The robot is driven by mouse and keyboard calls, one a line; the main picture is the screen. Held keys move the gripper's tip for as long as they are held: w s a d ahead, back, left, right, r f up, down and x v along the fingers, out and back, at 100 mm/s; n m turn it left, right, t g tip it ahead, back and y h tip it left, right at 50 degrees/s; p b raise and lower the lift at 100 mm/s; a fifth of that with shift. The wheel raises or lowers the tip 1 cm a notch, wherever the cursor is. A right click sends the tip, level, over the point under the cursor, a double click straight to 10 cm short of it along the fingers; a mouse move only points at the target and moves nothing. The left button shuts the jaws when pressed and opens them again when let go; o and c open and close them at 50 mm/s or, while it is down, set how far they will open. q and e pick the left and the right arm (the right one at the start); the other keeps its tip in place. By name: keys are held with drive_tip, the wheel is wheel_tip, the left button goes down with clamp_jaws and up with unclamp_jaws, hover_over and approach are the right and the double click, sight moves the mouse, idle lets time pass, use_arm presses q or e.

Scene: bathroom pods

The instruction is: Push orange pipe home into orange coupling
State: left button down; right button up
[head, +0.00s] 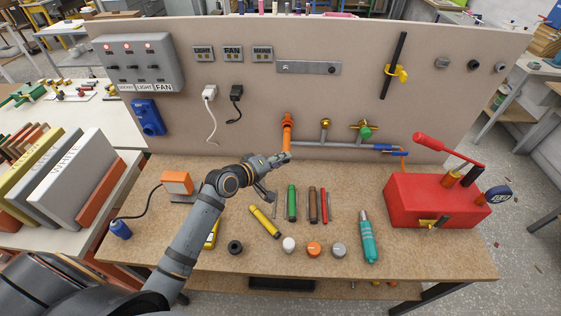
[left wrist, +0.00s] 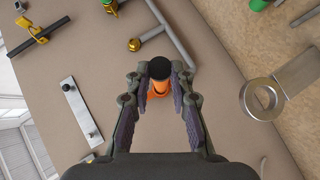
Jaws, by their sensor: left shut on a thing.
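The orange coupling (head: 288,119) is on the upright board, above the work table. The orange pipe (head: 286,138) runs down from it to my left gripper (head: 284,157). Pipe and coupling look in line and touching; how deep the pipe sits I cannot tell. My left gripper is shut on the pipe's lower part, close to the board. In the left wrist view the fingertips (left wrist: 161,76) flank a dark round end, with orange (left wrist: 160,91) showing beside it. My right gripper is not in view.
A grey pipe with a brass fitting (head: 325,125) and a green-handled valve (head: 365,131) lies to the right along the board. Several coloured tubes, including a green one (head: 292,202), and caps lie in front. A red pump box (head: 435,201) stands at the right.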

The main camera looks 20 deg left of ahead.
use_arm(q)
drive_tip(key=shift+r+p, duration=0.1)
drive_tip(key=shift+p, duration=0.55)
idle(1.2)
drive_tip(key=shift+w+a+b, duration=0.25)
drive_tip(key=shift+w, duration=0.6)
drive_tip(key=shift+w+a+b, duration=0.25)
drive_tip(key=shift+w, duration=0.6)
drive_tip(key=c, duration=1.1)
unclamp_jaws()
drive_tip(key=v, duration=1.2)
